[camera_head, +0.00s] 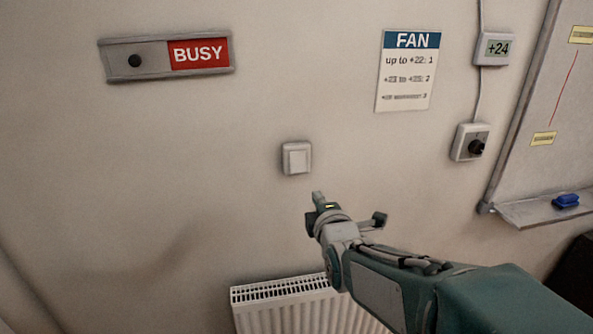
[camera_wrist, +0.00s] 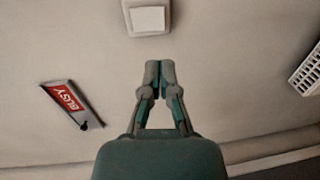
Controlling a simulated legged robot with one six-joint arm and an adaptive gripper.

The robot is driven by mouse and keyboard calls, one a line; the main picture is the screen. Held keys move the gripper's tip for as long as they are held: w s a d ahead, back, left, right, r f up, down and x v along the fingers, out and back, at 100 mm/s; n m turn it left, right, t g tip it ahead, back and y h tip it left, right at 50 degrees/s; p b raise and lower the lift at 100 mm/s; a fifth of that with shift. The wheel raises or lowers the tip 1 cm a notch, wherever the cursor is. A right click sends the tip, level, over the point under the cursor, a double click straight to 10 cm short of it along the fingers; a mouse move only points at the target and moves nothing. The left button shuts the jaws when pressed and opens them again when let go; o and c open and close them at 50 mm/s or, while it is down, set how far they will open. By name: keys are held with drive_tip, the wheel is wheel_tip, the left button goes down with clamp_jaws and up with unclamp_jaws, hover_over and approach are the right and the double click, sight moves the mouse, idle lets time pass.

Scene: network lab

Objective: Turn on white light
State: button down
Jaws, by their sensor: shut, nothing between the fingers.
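A white wall switch (camera_head: 297,158) with a square rocker is mounted on the beige wall near the middle of the head view. It also shows at the top of the wrist view (camera_wrist: 149,19). My gripper (camera_head: 318,196) is below and slightly right of the switch in the head view. In the wrist view my gripper (camera_wrist: 159,66) has its fingertips together, with nothing between them. The tips appear apart from the switch, with bare wall showing between them in the picture. No lit lamp is in view, and I cannot tell the rocker's position.
A red BUSY slider sign (camera_head: 200,54) hangs at upper left. A FAN chart (camera_head: 407,72), a +24 display (camera_head: 494,48) and a rotary knob (camera_head: 476,146) are at right. A whiteboard tray (camera_head: 535,209) juts out at far right. A radiator (camera_head: 300,308) stands below. The wall around the switch is clear.

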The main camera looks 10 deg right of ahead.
approach(299, 171)
drive_tip(key=w, duration=0.7)
drive_tip(key=shift+f, duration=0.4)
drive_tip(key=shift+w+a, duration=0.2)
drive_tip(key=shift+w, duration=0.25)
drive_tip(key=shift+d, duration=0.15)
drive_tip(key=shift+w+f, duration=0.1)
drive_tip(key=shift+w, duration=0.15)
drive_tip(key=shift+s, duration=0.15)
